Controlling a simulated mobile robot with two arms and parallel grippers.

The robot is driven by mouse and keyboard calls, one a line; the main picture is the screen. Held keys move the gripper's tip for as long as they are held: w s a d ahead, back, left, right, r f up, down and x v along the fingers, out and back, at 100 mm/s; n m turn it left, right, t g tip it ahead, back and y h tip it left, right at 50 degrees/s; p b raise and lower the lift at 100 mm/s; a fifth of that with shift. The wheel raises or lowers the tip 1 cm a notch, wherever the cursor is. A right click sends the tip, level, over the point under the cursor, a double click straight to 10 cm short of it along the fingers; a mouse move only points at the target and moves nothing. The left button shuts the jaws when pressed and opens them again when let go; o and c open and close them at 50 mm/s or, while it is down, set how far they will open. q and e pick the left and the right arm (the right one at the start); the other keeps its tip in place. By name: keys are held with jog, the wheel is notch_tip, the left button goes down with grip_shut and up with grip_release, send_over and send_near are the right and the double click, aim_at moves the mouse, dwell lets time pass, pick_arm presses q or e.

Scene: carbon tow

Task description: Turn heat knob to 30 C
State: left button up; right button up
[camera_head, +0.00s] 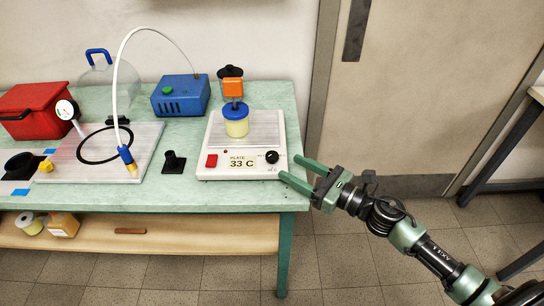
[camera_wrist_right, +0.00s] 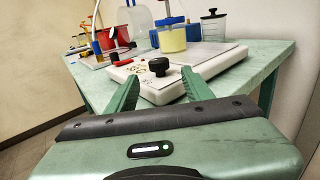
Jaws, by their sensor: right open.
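The heat knob (camera_head: 271,157) is a small black dial on the front right of the white hot plate (camera_head: 212,145). The plate's display (camera_head: 242,163) reads 33 C. My right gripper (camera_head: 297,172) is open and empty, just right of the plate's front right corner, with its fingers pointing left toward the knob. In the right wrist view the knob (camera_wrist_right: 161,74) stands ahead, between and beyond the two green fingertips (camera_wrist_right: 160,85). The fingers appear apart from it. My left gripper is not in view.
A jar with yellow contents (camera_head: 236,127) stands on the plate. A red switch (camera_head: 211,161) is at the plate's front left. A black stand (camera_head: 174,162), blue pump (camera_head: 181,95) and hose board (camera_head: 90,172) are to the left. Free floor lies right of the table (camera_head: 225,192).

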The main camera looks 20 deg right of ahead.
aim_at(277, 160)
jog(key=p+x, duration=0.2)
jog(key=x, duration=0.5)
jog(key=shift+r, duration=0.1)
jog(key=shift+w+a, duration=0.2)
jog(key=shift+a, duration=0.05)
grip_shut()
